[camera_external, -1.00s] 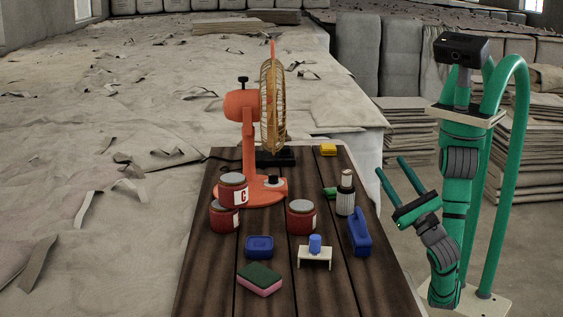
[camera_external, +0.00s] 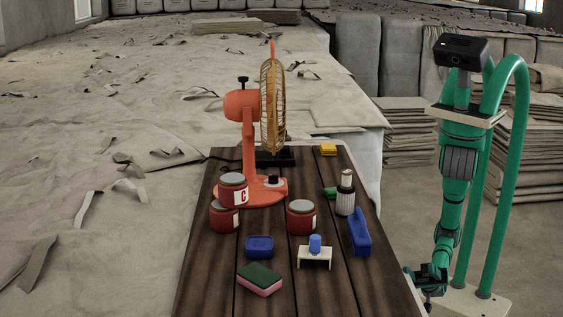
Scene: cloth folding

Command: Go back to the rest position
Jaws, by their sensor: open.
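My gripper (camera_external: 418,281) is low at the right edge of the table, at the end of my green arm, which hangs down beside my column. It is open and empty. It is small and partly dark here. It is clear of the things on the wooden table (camera_external: 335,292).
On the table are an orange fan (camera_external: 248,140), several red cans including one marked C (camera_external: 232,190), a blue box (camera_external: 259,247), a sponge (camera_external: 260,280), a small white stand (camera_external: 314,256) with a blue piece, a blue bottle (camera_external: 359,232) and a yellow block (camera_external: 328,150).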

